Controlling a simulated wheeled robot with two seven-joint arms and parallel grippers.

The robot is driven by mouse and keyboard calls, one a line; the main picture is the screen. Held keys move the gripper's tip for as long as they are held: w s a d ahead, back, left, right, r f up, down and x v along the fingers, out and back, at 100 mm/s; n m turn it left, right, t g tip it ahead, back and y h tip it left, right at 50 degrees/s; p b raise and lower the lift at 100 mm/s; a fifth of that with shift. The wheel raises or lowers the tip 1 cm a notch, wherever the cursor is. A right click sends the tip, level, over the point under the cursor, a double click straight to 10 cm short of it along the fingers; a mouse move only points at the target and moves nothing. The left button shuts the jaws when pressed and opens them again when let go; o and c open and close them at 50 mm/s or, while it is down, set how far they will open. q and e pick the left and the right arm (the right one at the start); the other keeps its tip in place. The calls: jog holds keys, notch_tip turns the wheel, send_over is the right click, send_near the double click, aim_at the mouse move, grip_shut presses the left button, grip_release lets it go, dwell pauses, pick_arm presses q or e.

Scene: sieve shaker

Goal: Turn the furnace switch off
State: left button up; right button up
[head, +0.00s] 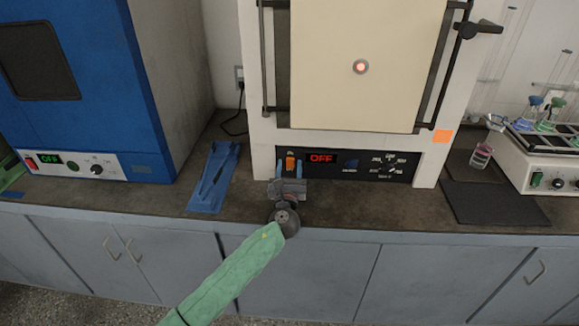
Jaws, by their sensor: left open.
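The furnace (268,148) is a large white cabinet with a cream door, standing on the counter. Its black control panel runs along the bottom, with a red display (321,158) reading OFF. The furnace switch (290,164) is a small orange rocker at the panel's left. My left gripper (293,180) is open in front of the switch, with its blue fingertips on either side of it. I cannot tell whether a finger touches the switch or the panel. The green-sleeved left arm comes up from below. My right gripper is not in view.
A blue oven (150,90) with its own OFF display stands at the left. A blue tool (213,178) lies on the counter beside the furnace. At the right are a dark mat (490,205), a small flask (481,153) and a white shaker (535,170) holding flasks.

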pick_arm(q)
jog(key=b+v, duration=0.1)
jog(key=v, duration=0.5)
jog(key=shift+f, duration=0.1)
jog(key=shift+s, duration=0.3)
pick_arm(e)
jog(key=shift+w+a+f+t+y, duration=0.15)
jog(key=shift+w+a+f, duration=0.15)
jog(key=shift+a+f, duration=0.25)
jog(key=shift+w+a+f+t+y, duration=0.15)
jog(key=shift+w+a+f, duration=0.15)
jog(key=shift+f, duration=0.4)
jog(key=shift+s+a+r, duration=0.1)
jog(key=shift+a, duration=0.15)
